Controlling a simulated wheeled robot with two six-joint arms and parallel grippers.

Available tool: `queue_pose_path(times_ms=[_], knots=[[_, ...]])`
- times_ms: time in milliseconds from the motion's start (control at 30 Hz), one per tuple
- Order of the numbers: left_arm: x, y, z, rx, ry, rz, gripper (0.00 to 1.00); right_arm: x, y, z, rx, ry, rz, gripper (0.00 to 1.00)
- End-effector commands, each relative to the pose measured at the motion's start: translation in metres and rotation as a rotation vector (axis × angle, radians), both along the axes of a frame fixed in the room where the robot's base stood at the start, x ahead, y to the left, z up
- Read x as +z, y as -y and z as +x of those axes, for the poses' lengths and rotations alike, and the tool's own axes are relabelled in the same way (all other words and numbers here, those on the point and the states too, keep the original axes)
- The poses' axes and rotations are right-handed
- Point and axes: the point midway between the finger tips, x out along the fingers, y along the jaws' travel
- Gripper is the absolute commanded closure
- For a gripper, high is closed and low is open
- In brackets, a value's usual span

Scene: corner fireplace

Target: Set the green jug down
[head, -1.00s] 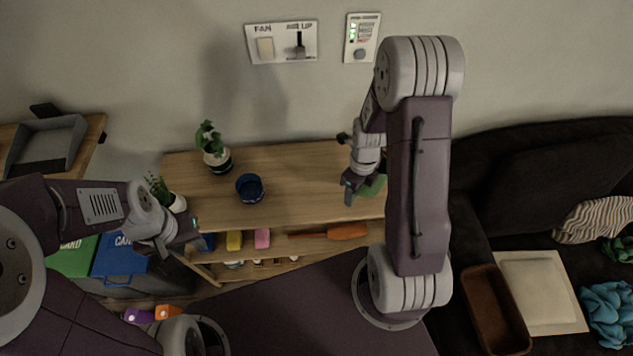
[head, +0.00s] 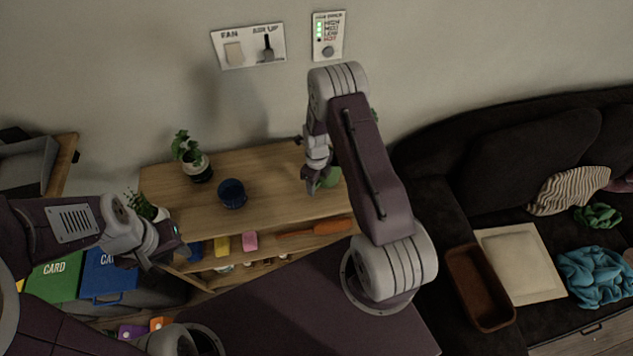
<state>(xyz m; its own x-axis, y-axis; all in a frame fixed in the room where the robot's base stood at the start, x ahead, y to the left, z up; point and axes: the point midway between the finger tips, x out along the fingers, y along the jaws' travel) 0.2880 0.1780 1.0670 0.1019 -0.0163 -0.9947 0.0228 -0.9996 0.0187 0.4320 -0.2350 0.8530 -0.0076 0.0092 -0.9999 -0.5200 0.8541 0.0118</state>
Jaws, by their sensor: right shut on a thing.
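The green jug (head: 331,177) is at the right part of the wooden shelf's top (head: 265,206), mostly hidden behind my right arm. My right gripper (head: 311,187) is shut on it. I cannot tell whether the jug's base touches the wood. My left gripper (head: 166,256) is at the shelf's left front, away from the jug; its fingers are too dark and small to tell whether they are open.
A dark blue pot (head: 232,194) and a potted plant (head: 193,158) stand on the shelf top. Another plant (head: 142,207) is at its left end. A sofa (head: 452,190) holds a brown tray (head: 478,287). Bare wood lies between blue pot and jug.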

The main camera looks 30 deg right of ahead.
Motion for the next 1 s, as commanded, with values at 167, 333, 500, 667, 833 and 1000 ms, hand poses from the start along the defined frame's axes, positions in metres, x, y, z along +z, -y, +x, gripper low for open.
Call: queue_pose_path(times_ms=[167,333,500,667,833,1000], knots=[[-0.002,0.000,0.000,0.000,0.000,0.000,0.64,-0.002,0.000,0.000,0.000,0.000,0.000,1.00],[-0.003,0.000,0.000,0.000,0.000,0.000,0.64,-0.003,0.000,0.000,0.000,0.000,0.000,0.27],[-0.003,0.000,0.000,0.000,0.000,0.000,0.64,-0.003,0.000,0.000,0.000,0.000,0.000,0.27],[-0.001,0.000,0.000,0.000,0.000,0.000,0.64,-0.001,0.000,0.000,0.000,0.000,0.000,0.27],[-0.004,0.000,0.000,0.000,0.000,0.000,0.64,0.017,0.000,0.001,0.000,0.004,-0.001,0.27],[-0.010,0.000,0.000,0.000,0.000,0.000,0.64,0.057,0.001,0.002,0.000,0.006,0.000,0.27]])
